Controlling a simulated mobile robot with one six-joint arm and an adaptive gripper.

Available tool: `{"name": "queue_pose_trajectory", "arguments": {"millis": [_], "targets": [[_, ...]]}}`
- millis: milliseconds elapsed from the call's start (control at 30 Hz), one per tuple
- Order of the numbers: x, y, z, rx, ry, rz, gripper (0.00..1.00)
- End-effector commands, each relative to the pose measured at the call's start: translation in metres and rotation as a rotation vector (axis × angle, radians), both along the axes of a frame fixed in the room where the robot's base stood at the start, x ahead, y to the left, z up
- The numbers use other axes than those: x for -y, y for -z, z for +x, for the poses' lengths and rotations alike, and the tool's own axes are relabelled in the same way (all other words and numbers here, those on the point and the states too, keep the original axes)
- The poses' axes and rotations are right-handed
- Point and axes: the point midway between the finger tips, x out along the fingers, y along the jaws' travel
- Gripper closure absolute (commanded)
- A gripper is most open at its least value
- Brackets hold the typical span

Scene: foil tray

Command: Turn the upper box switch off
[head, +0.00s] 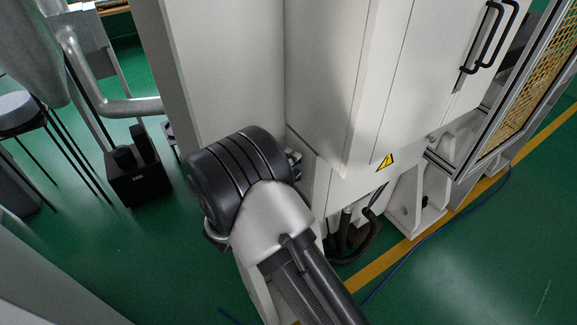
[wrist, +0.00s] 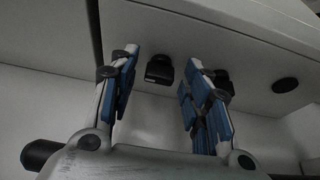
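In the wrist view, a small black switch (wrist: 160,69) sits on a pale panel, seen between the fingers of my gripper (wrist: 161,56). The gripper is open, with one blue-padded finger on each side of the switch in the picture. I see no contact with the switch; its distance from the fingertips is unclear. A second dark part (wrist: 223,80) is partly hidden behind the right finger. Which switch is the upper one, and its on or off position, cannot be told. In the head view, my arm hides the gripper and the switch.
A round black part (wrist: 285,85) sits on the panel to the right. In the head view, a tall white cabinet (head: 325,80) stands close beyond my arm. Hoses (head: 352,236) hang below it. A mesh guard (head: 525,95) stands at right; green floor lies open at lower right.

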Motion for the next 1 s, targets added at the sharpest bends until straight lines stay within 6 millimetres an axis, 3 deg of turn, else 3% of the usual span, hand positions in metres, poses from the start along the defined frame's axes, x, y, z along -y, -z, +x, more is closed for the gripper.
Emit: {"name": "queue_pose_trajectory", "arguments": {"millis": [433,800,1000], "targets": [[-0.008,0.000,-0.010,0.001,-0.003,0.001,0.53],[-0.049,-0.001,-0.073,0.000,-0.004,0.000,0.53],[-0.063,-0.001,-0.095,0.001,-0.001,0.001,0.53]]}}
